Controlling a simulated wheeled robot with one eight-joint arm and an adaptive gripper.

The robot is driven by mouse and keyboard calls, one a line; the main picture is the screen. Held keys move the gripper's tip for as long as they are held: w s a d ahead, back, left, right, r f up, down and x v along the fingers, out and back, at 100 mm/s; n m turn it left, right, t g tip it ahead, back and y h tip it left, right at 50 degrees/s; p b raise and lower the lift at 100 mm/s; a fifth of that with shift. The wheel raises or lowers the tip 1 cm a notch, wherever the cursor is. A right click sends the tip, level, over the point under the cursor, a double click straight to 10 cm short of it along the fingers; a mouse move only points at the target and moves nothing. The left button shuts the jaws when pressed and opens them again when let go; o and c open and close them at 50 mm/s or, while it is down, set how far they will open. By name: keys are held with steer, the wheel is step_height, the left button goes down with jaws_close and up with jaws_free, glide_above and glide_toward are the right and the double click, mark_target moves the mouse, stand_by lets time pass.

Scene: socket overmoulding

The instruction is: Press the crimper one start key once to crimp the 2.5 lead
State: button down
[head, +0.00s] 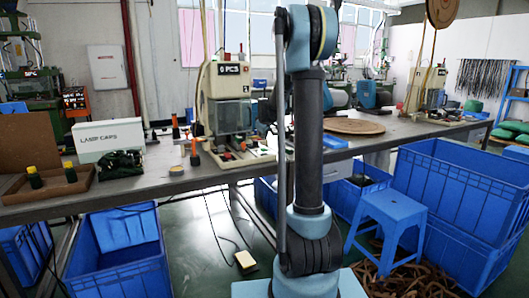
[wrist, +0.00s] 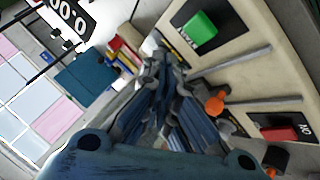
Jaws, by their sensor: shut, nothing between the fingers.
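The wrist view shows a beige machine panel (wrist: 242,62) tilted in the picture. It bears a square green key (wrist: 197,32) on a dark plate, with a small label I cannot read. Farther down the panel is a red key (wrist: 280,133) on another dark plate. My gripper (wrist: 163,58) is shut and empty; its tips are left of and below the green key in the picture, with no visible contact. In the head view a beige machine marked PCS (head: 228,82) stands on the bench. My gripper is not visible there, and I make out no 2.5 lead.
An orange knob (wrist: 215,103) lies close right of my fingers. The long grey bench (head: 190,180) holds a lamp caps box (head: 108,140), a brown tray (head: 85,183) and a round brown board (head: 345,126). Blue crates (head: 118,245) and a blue stool (head: 390,212) stand on the floor.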

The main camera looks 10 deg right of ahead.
steer(key=shift+f, duration=1.65)
steer(key=shift+s+f, duration=0.1)
steer(key=shift+f, duration=0.25)
steer(key=shift+f, duration=0.5)
stand_by(1.2)
steer(key=shift+r, duration=3.45)
